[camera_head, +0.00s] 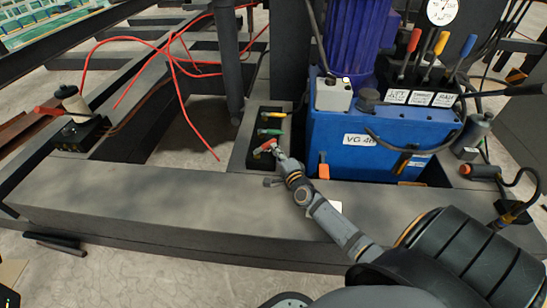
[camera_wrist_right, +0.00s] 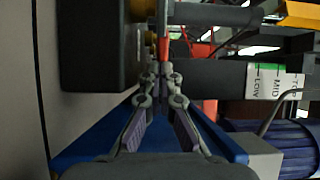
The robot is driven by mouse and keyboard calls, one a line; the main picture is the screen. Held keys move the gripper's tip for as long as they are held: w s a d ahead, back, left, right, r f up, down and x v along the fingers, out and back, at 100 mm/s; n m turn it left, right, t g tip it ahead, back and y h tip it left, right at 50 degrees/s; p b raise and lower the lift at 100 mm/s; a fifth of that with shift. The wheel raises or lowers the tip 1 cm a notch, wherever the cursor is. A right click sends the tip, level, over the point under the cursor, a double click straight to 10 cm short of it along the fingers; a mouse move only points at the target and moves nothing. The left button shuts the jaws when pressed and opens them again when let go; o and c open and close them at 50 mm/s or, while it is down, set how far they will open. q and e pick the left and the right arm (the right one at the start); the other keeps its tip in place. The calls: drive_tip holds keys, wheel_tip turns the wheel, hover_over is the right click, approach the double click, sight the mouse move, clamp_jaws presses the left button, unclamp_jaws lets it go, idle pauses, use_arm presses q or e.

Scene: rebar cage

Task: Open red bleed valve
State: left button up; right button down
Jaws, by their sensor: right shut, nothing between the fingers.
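The red bleed valve handle (camera_head: 264,147) is the nearest of a short row of coloured handles on a dark block beside the blue tank. A green handle (camera_head: 269,132) and a yellow handle (camera_head: 274,115) lie behind it. My right gripper (camera_head: 279,153) is at the right end of the red handle, its fingers shut with nothing between them. In the right wrist view the shut fingertips (camera_wrist_right: 161,70) are just below a red handle (camera_wrist_right: 164,46); I cannot tell whether they touch it. My left gripper is not in view.
The blue tank (camera_head: 330,140), with a purple motor (camera_head: 361,38), stands close right of the handles. Red, yellow and blue levers rise above it. A grey beam (camera_head: 180,205) runs in front. Red hoses (camera_head: 190,110) loop at the left. A gauge (camera_head: 442,11) is at the top right.

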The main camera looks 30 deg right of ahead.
drive_tip(key=shift+w+d, duration=0.25)
drive_tip(key=shift+w, duration=0.25)
drive_tip(key=shift+w+d, duration=0.15)
drive_tip(key=shift+w, duration=0.85)
